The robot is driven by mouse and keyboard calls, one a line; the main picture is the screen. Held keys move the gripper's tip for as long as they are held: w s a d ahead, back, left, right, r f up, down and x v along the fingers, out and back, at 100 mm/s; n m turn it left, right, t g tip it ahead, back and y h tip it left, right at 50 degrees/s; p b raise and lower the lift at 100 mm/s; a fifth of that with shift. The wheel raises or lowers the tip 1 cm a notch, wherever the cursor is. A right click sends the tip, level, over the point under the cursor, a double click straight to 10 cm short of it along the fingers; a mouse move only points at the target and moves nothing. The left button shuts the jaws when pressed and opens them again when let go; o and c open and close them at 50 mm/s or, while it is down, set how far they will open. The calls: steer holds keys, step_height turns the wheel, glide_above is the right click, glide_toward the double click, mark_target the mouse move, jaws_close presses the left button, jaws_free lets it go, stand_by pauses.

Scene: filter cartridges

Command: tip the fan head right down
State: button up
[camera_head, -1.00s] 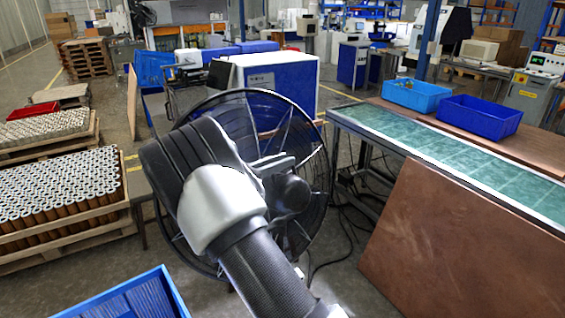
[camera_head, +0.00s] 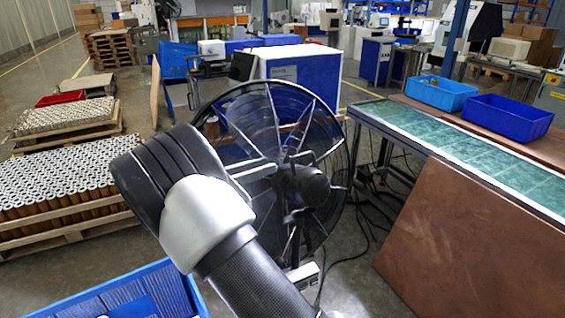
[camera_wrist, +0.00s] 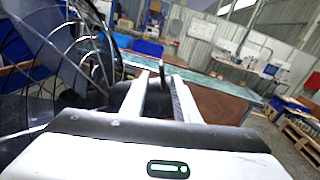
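The fan head (camera_head: 308,186) is a large round black wire cage with a dark motor housing at its middle. In the head view it stands upright, its left part hidden behind my arm. Its cage also fills the left of the wrist view (camera_wrist: 55,50). My gripper (camera_head: 262,168) is left of the motor housing, in front of the cage. In the wrist view my gripper's two fingers (camera_wrist: 160,85) stand apart, with a thin dark upright bar seen between them. I cannot tell whether that bar touches a finger.
A long green-topped table (camera_head: 450,150) with blue bins (camera_head: 507,117) is to the right. A brown board (camera_head: 470,240) leans before it. Pallets of cartridges (camera_head: 60,190) stand at left, and a blue crate (camera_head: 120,285) is at the near left. Cables lie on the floor.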

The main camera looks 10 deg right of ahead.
steer(key=v, duration=0.5)
steer(key=s+d+r+m+g+y+p, duration=0.1)
steer(key=s+d+r+m+g+y, duration=0.3)
steer(key=s+d, duration=0.3)
steer(key=s+d+r+m+g+y+p, duration=0.1)
steer(key=s+d+r+m+y, duration=0.1)
steer(key=s+d+m+y, duration=0.35)
steer(key=s+r+m+t+y+p, duration=0.1)
steer(key=s+r+m+t+y, duration=0.1)
steer(key=s+m, duration=0.5)
steer(key=s+a+r+m+t+y+p, duration=0.1)
steer(key=s+m+y, duration=0.4)
steer(key=s, duration=0.6)
steer(key=shift+s+a+r+m+t, duration=0.2)
steer(key=shift+r+m+t, duration=0.2)
steer(key=shift+m+t, duration=0.45)
steer(key=shift+y, duration=0.25)
